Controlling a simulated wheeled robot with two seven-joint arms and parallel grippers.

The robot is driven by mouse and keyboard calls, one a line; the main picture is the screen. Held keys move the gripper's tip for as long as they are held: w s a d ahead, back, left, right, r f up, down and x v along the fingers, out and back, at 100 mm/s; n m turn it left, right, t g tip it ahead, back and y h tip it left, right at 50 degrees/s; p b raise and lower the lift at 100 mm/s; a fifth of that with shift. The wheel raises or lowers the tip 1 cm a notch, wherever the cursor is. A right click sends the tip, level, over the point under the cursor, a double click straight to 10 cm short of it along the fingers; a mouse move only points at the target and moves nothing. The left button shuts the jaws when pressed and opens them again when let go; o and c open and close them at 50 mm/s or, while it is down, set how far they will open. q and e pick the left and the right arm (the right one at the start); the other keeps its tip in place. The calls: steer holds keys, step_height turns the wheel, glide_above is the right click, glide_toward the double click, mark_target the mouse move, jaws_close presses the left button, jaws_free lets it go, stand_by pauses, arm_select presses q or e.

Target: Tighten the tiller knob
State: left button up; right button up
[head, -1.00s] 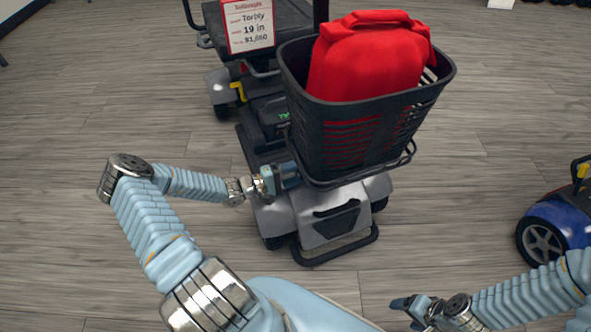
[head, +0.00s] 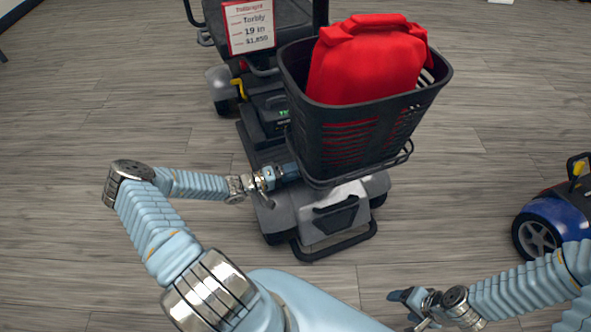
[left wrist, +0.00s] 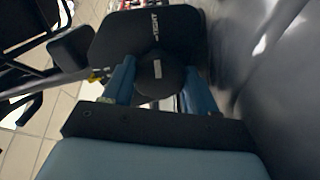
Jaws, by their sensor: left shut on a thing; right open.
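The tiller knob (left wrist: 158,78) is a dark round knob with a pale mark on its face. It shows in the left wrist view in front of a black plate (left wrist: 120,40) lettered "TIGHT". My left gripper (left wrist: 160,88) has its blue fingers on either side of the knob, shut on it. In the head view my left gripper (head: 290,171) reaches in beside the basket of the grey scooter (head: 330,218); the knob is hidden there. My right gripper (head: 394,302) is open and empty, low in the picture over the floor.
The black basket (head: 345,160) holds a red bag-like item (head: 365,65) and overhangs my left gripper. A blue scooter (head: 555,222) stands at the right. Grey floor (head: 460,190) is clear between the scooters.

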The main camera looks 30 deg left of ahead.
arm_select(q)
steer(key=o, duration=1.1)
steer(key=shift+c, duration=0.2)
steer(key=v, duration=1.4)
steer(key=shift+d, duration=0.1)
